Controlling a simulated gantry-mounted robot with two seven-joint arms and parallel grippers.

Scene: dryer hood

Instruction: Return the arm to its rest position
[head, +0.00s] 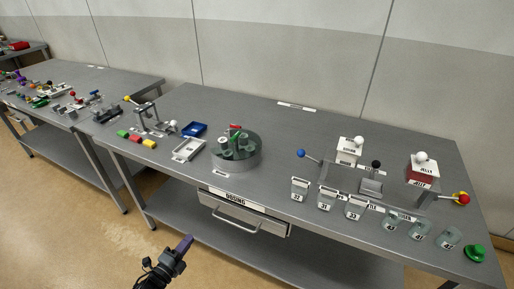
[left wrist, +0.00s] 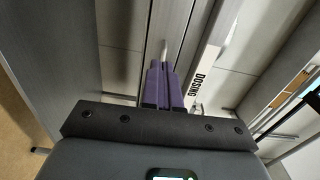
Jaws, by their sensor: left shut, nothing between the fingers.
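My left gripper (head: 184,244) has purple fingers and shows at the bottom of the head view, in front of the table and below its front edge. It is shut and empty. In the left wrist view its two purple fingers (left wrist: 164,88) lie side by side, with the table's front and the DOSING label (left wrist: 203,75) beyond them. The gripper looks clear of the table and touches nothing that I can see. My right gripper is in neither view.
The grey table (head: 270,122) carries a round glass-walled unit (head: 236,160), a blue tray (head: 194,130), several labelled jars and two small dispensers. A drawer (head: 245,220) labelled DOSING sits under its front edge. A lower shelf (head: 300,250) runs below. The tan floor (head: 70,215) at left is clear.

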